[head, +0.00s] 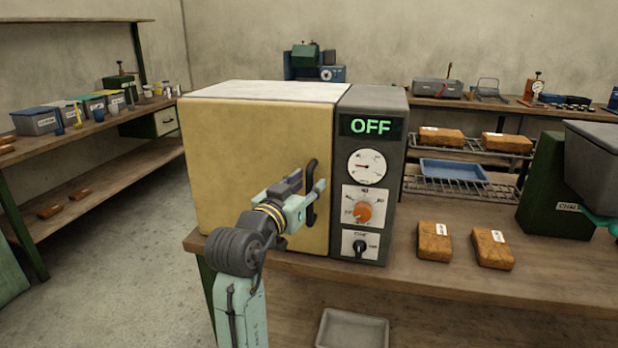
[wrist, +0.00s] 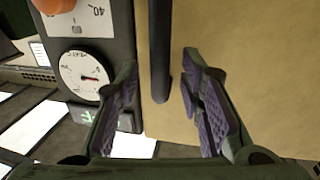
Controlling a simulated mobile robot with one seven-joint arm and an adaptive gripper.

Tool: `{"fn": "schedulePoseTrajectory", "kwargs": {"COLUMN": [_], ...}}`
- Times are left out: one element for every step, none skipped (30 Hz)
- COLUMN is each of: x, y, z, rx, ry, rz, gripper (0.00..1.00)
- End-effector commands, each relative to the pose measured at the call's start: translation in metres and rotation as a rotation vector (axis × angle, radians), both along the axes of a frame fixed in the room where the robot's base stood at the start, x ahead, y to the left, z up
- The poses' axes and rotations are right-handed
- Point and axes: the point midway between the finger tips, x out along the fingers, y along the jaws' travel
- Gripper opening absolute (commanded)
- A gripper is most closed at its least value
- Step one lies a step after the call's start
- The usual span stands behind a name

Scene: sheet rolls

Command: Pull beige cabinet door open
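The beige cabinet door (head: 225,165) is the front of a box-shaped oven on the workbench and looks shut. Its dark vertical handle (head: 312,165) is near the door's right edge. My gripper (head: 316,192) is at the handle, in front of the door. In the wrist view, the handle (wrist: 159,50) runs down between my two spread fingers (wrist: 162,95), with a gap on each side. The beige door (wrist: 240,60) fills the right of that view. My arm hides part of the door's lower right in the head view.
A grey control panel (head: 374,225) with an OFF display, gauge and orange knob adjoins the door's right side. Orange-brown packs (head: 434,242) lie on the workbench (head: 420,280) to the right. A grey tray (head: 352,330) is below. Open floor (head: 130,250) lies left.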

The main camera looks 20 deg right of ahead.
Motion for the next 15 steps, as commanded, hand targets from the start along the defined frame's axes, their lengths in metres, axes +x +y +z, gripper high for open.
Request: {"fn": "schedulePoseTrajectory", "kwargs": {"x": [0.0037,0.0053,0.0071,0.0081,0.0089,0.0097,0.0101,0.0103,0.0105,0.0104,0.0103,0.0104,0.0103,0.0103,0.0103], "y": [-0.0046,-0.0065,-0.0085,-0.0094,-0.0102,-0.0108,-0.0111,-0.0112,-0.0112,-0.0111,-0.0110,-0.0109,-0.0109,-0.0109,-0.0108], "z": [0.0015,0.0011,0.0009,0.0008,0.0008,0.0006,0.0004,0.0003,0.0001,0.0001,0.0000,0.0001,0.0000,0.0001,0.0001], "rx": [0.000,0.001,0.001,0.001,0.001,0.001,0.001,0.001,0.001,0.001,0.001,0.001,0.001,0.001,0.001], "ry": [0.000,0.001,-0.001,-0.001,-0.002,-0.002,-0.002,-0.002,-0.002,-0.002,-0.002,-0.002,-0.002,-0.002,-0.002], "rz": [-0.002,-0.002,-0.002,-0.002,-0.001,-0.001,-0.001,0.000,0.000,0.000,0.000,0.000,0.000,0.000,0.000], "gripper": [0.35,0.35,0.35,0.35,0.35,0.35,0.35,0.35,0.35,0.35,0.35,0.35,0.35,0.34,0.31]}}
